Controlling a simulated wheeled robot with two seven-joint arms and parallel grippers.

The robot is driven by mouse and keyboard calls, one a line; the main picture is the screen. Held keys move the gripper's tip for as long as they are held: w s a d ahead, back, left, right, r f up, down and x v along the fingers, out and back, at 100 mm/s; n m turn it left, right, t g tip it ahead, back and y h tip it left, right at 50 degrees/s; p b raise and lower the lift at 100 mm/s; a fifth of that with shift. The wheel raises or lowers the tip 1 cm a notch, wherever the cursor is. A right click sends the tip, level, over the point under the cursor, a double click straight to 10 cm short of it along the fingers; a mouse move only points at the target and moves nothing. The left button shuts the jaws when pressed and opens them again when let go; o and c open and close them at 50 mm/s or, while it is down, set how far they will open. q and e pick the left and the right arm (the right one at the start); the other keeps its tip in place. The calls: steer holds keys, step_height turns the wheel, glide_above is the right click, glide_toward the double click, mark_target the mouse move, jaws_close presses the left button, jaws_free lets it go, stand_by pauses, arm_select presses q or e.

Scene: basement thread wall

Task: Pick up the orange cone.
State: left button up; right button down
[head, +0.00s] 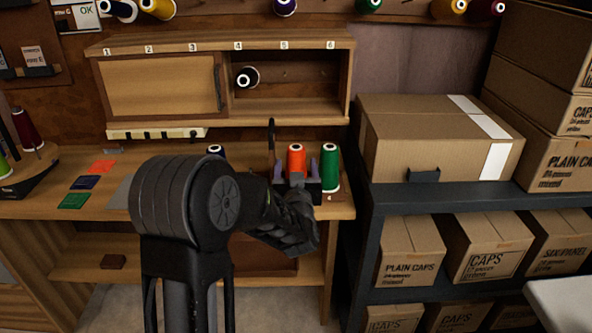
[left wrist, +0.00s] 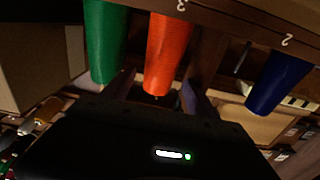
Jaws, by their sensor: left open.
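The orange cone (head: 296,157) stands upright on the wooden bench, near its right end. The orange cone also shows in the left wrist view (left wrist: 168,52), between the two spread fingers (left wrist: 158,92). I cannot tell whether either finger touches it. The cone's base is hidden behind my gripper in the head view. My right gripper is not in view.
A green cone (head: 330,168) stands close to the right of the orange one. A blue cone (head: 216,150) stands to the left, partly behind my arm. A cabinet (head: 153,88) hangs above the bench, and a shelf (head: 450,190) with boxes stands at right.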

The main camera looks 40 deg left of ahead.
arm_select(q)
steer(key=x, duration=0.4)
steer(key=shift+w+a, duration=0.15)
steer(key=shift+w, duration=0.15)
steer(key=shift+c, duration=0.3)
jaws_close()
stand_by(0.5)
